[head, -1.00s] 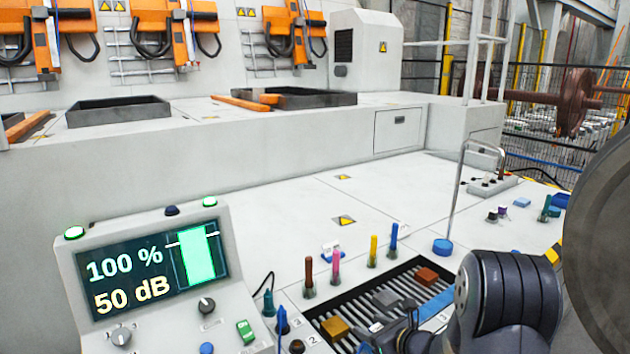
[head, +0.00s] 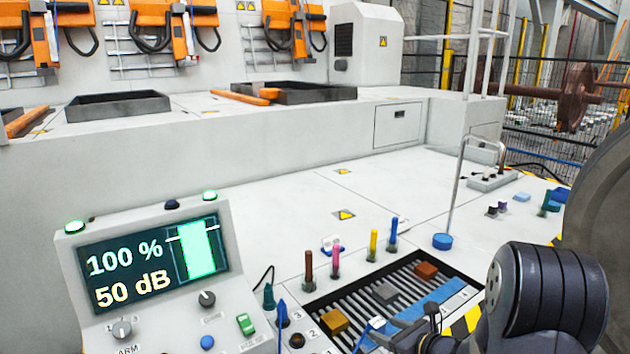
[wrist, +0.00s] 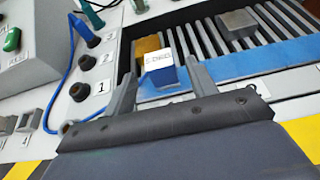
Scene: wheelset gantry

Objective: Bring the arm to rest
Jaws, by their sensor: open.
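My gripper (wrist: 163,84) is open in the wrist view, its two dark fingers spread apart. A blue block with a white labelled face (wrist: 165,72) shows between and beyond the fingertips, with no finger seen closed on it. In the head view my gripper (head: 392,335) is low in the picture, partly cut off by the bottom edge, near the front of the slatted tray (head: 405,283). My dark arm link (head: 550,290) fills the lower right.
A yellow block (head: 334,321), a grey block (head: 385,292) and a brown block (head: 426,270) lie on the slats. Several coloured pegs stand behind the tray. A console with a display (head: 150,262) is at left. A hooked metal rod (head: 460,190) stands behind my arm.

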